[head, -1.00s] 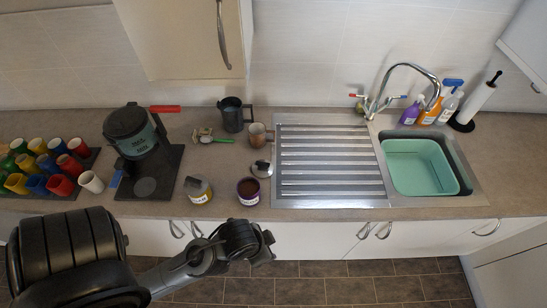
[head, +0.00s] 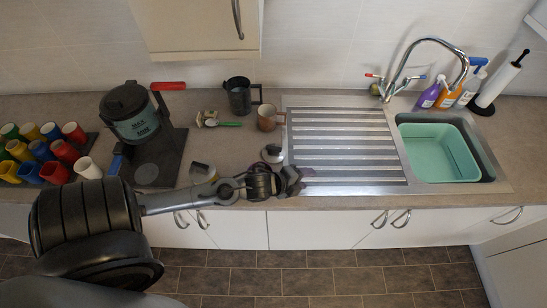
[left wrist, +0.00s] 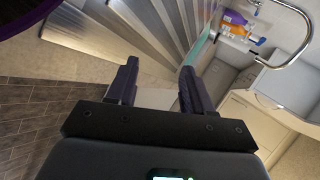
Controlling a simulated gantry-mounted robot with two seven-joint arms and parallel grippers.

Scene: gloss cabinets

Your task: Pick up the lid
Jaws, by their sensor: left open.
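The lid (head: 272,153), small and round with a dark knob, lies on the counter at the left edge of the metal drainer, partly hidden by my left arm in the head view. My left gripper (head: 298,180) is just in front and to the right of it, over the drainer's front left corner. In the left wrist view the gripper (left wrist: 160,70) is open and empty, its two dark fingers apart and aimed across the drainer (left wrist: 150,25). My right gripper is not in view.
A yellow-labelled jar (head: 203,171) stands left of my wrist; a dark purple rim (left wrist: 22,17) shows at the wrist view's top left. A copper mug (head: 268,118) and dark jug (head: 239,95) stand behind. The drainer is clear.

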